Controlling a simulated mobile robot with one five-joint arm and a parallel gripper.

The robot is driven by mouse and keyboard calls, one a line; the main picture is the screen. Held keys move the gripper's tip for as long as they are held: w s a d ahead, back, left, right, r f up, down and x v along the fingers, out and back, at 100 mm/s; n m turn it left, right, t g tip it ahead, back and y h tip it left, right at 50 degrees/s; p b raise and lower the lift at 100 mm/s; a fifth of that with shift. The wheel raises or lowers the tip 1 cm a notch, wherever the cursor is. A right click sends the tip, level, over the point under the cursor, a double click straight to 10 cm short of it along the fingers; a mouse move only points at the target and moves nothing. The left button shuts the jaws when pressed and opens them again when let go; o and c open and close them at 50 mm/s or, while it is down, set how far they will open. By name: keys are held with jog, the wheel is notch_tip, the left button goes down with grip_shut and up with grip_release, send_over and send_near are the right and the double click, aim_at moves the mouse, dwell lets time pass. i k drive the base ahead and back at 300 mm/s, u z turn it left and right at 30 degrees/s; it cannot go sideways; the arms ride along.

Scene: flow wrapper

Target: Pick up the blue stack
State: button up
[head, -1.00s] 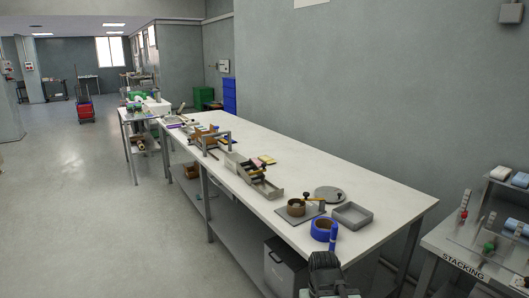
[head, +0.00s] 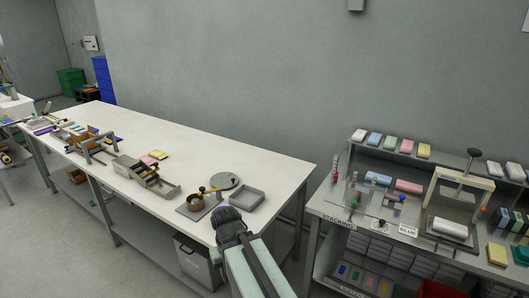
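Another light blue stack (head: 377,178) lies lower on the same bench, left of a pink stack (head: 408,186). I cannot tell which one the task means. My gripper (head: 231,216) is at the bottom middle, in front of the long white table's near end, well left of and apart from both stacks. Its fingers are not clear, so open or shut cannot be told.
The long white table (head: 200,140) holds a grey tray (head: 247,197) and a round plate (head: 224,181). A press (head: 457,205) with a white stack stands on the bench, right of a "BLUE" label (head: 408,231). A narrow gap separates table and bench. Open floor shows at left.

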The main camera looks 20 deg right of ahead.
aim_at(375, 140)
jog(key=z, duration=2.2)
